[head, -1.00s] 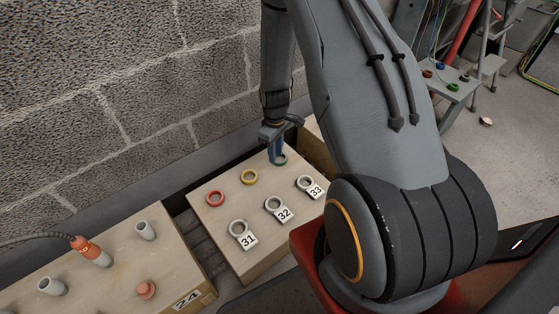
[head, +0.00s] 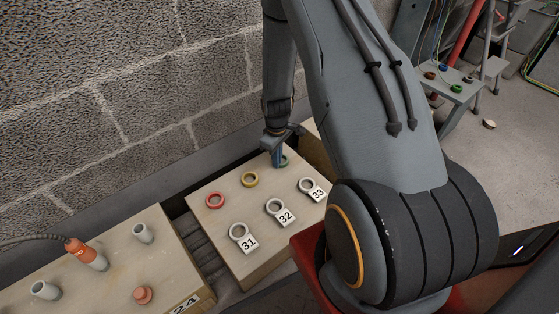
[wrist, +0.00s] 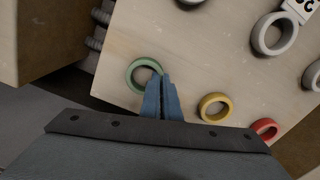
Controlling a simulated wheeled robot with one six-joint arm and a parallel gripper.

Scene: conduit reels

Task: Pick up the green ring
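The green ring (wrist: 131,81) is at the corner of the wooden box top. It also shows in the head view (head: 285,161), partly hidden behind my fingers. My gripper (wrist: 161,80) points down at the ring, and its two blue fingers are nearly together at the right side of the rim in the wrist view. A thin gap shows between them, and they look shut on the ring's wall; the fingertips hide that part. The ring appears to rest on the box, though I cannot tell if it is slightly raised.
On the same box lie a yellow ring (head: 250,180), a red ring (head: 215,201) and grey rings by labels 31 (head: 238,231), 32 (head: 273,206) and 33 (head: 305,184). A block wall (head: 120,90) stands close behind. Another box at left holds pegs and an orange plug (head: 84,253).

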